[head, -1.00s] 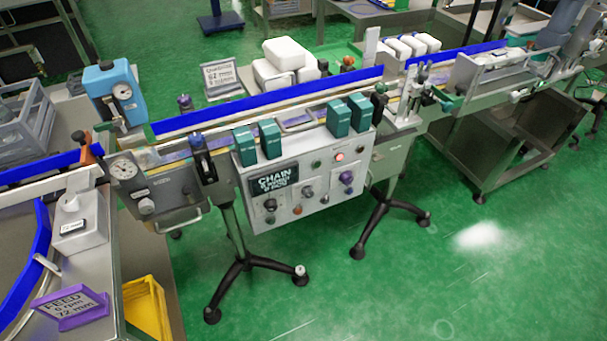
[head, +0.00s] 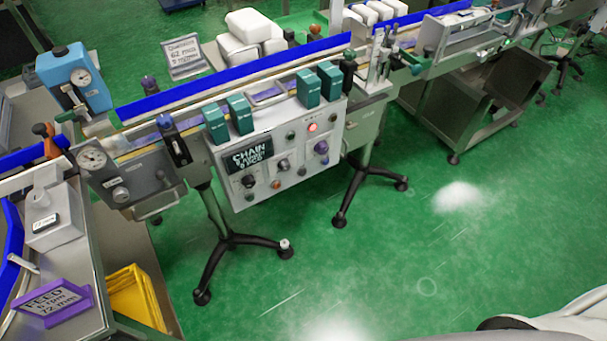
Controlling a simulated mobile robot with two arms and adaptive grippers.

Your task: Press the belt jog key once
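The control panel (head: 240,195) is a pale box on the front of the conveyor. It carries a dark display (head: 249,162) headed CHAIN, a lit red button or lamp (head: 312,127), a dark green button (head: 290,135), a purple knob (head: 321,147), black knobs (head: 283,165) and an orange button (head: 276,183). The key labels are too small to read, so I cannot tell which one is the belt jog key. Neither gripper is in view. A white rounded part, likely mine, shows at the bottom right corner.
Teal boxes (head: 307,88) stand along the conveyor above the panel. Black tripod feet (head: 228,242) spread on the floor below. A purple FEED sign (head: 52,302) and a yellow bin (head: 136,297) are at lower left. Green floor in front is clear.

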